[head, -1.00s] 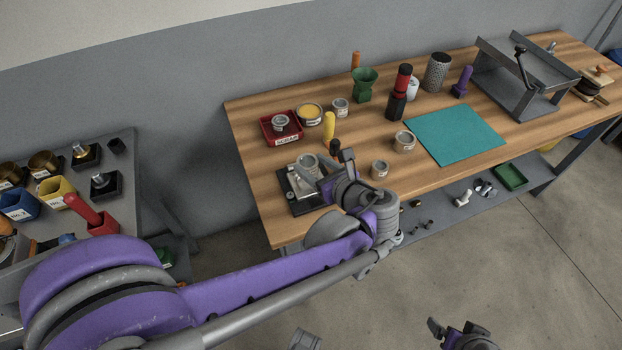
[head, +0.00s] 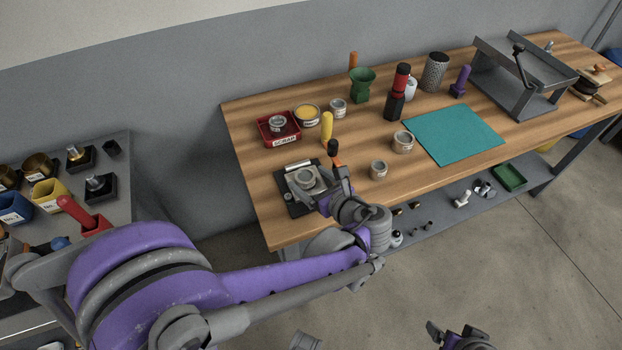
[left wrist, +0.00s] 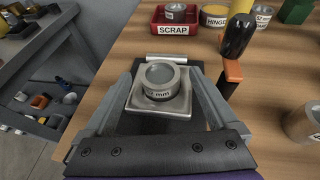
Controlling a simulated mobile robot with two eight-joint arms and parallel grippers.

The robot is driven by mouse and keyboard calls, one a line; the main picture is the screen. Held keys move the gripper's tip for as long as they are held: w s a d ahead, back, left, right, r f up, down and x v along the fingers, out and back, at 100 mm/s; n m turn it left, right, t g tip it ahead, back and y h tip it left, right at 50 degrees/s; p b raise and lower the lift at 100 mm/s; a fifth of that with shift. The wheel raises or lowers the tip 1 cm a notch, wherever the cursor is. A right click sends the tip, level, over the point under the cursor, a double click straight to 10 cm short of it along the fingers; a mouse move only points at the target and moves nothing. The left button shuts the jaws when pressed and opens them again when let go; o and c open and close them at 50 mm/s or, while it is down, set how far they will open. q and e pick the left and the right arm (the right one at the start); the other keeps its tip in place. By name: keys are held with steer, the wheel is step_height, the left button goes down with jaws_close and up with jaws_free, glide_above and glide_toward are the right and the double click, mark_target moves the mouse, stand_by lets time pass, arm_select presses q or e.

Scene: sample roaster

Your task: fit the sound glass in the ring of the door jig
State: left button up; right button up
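The door jig (head: 293,207) is a dark base with a pale square plate (left wrist: 150,108), near the bench's left front corner. A short grey cylinder with a glassy top and a "mm" label, seemingly the glass (left wrist: 160,76), stands on that plate; it also shows in the head view (head: 305,175). I cannot tell whether it is fully down in the ring. My left gripper (left wrist: 163,76) is open, its fingers either side of the cylinder with small gaps; it also shows in the head view (head: 316,190). My right gripper (head: 440,335) is low at the bottom edge, away from the bench.
A black handle with an orange part (left wrist: 238,38) rises just right of the jig. A red scrap tray (head: 265,133) holding a grey ring-shaped piece, a yellow-topped tin (head: 306,115) and a yellow post (head: 327,128) stand behind. Small tins (head: 378,170) (head: 403,142) stand to the right.

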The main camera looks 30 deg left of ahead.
arm_select(q)
steer(key=shift+d+r, duration=0.1)
steer(key=shift+r, duration=0.1)
steer(key=v, duration=1.1)
steer(key=shift+s+d+p, duration=0.2)
steer(key=shift+d+p, duration=0.1)
steer(key=shift+p, duration=0.15)
steer(key=shift+r, duration=0.1)
